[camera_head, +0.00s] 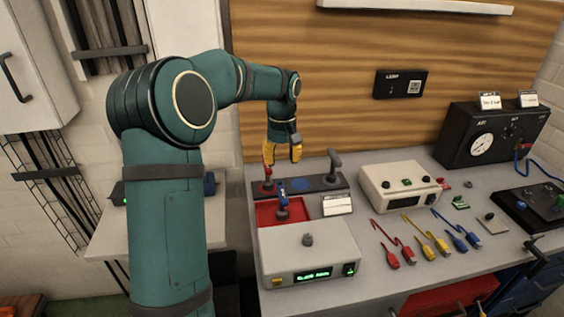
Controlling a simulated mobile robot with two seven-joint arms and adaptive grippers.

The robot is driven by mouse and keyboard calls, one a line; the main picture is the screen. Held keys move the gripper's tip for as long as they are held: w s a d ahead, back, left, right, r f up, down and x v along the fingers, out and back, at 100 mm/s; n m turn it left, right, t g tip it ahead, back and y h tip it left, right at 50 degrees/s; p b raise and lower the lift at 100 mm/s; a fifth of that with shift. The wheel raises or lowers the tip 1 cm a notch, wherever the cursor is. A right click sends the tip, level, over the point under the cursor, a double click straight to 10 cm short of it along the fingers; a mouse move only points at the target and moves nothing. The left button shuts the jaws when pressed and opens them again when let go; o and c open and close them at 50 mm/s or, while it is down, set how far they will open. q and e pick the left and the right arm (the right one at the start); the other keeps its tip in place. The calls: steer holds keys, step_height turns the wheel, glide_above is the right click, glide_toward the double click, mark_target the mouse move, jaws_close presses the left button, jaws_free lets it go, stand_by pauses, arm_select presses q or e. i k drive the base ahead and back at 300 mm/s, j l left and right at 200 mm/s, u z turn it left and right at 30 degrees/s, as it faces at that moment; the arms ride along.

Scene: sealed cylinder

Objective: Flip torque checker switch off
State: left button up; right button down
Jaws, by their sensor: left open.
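A pale box with a lit green display (309,252) stands at the front left of the bench; it looks like the torque checker. It has a round grey knob on top and a small dark switch (349,269) at the right of its front face, whose position is too small to tell. A yellow button is at its front left. My left gripper (283,153), with yellow fingers, is open and points down behind the box. It is near a red-topped tool standing in a dark rack (325,184). My right gripper is out of view.
A red tray (270,213) with a blue-topped tool (282,201) lies between rack and box. A second pale box (400,186) stands to the right. Red, yellow and blue leads (425,235) lie in front of it. A black gauge unit (492,133) is at back right.

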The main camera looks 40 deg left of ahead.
mark_target(350, 270)
steer(key=k+j, duration=0.75)
steer(key=j, duration=0.2)
